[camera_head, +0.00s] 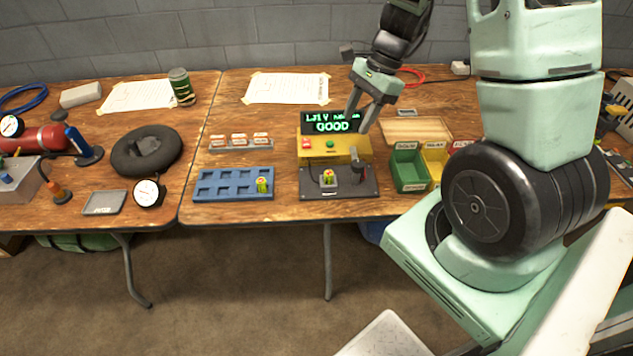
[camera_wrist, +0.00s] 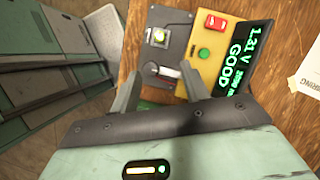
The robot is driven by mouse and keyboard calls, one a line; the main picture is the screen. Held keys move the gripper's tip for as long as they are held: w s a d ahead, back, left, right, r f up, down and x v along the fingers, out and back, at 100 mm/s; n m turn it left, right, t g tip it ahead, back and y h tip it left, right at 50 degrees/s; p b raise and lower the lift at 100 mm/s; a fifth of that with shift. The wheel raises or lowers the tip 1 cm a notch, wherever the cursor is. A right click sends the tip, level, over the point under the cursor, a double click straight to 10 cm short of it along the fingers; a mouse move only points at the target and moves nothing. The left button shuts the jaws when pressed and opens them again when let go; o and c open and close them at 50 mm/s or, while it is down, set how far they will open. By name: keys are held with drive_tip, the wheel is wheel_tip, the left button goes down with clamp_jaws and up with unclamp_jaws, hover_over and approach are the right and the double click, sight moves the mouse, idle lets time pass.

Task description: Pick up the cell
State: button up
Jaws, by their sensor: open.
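A small green-and-yellow cell (camera_head: 328,177) stands upright in the holder on the dark base of the tester (camera_head: 352,147). The cell also shows end-on in the wrist view (camera_wrist: 158,37). A lit display (camera_head: 330,122) on the tester reads a voltage and GOOD. A second, similar cell (camera_head: 262,185) stands in the right front pocket of the blue tray (camera_head: 225,196). My gripper (camera_head: 358,120) is open and empty, above the right side of the tester. In the wrist view, the cell is beyond the open fingers (camera_wrist: 158,85), not between them.
A lever stands on the tester base right of the cell. Green (camera_head: 408,172) and yellow (camera_head: 436,160) bins are to the right. A clear rack (camera_head: 240,142) with several small items stands behind the blue tray. A black ring-shaped object (camera_head: 125,150) lies on the left table.

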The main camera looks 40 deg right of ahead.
drive_tip(key=b, duration=0.1)
hover_over(330, 172)
drive_tip(key=d, duration=0.3)
drive_tip(key=f, duration=0.9)
drive_tip(key=shift+s+a+f, duration=0.2)
drive_tip(key=shift+s+f, duration=0.1)
drive_tip(key=shift+f, duration=0.05)
drive_tip(key=shift+b+x, duration=0.4)
drive_tip(key=shift+x, duration=2.3)
drive_tip(key=shift+w+a+r, duration=0.1)
drive_tip(key=shift+a, duration=0.05)
clamp_jaws()
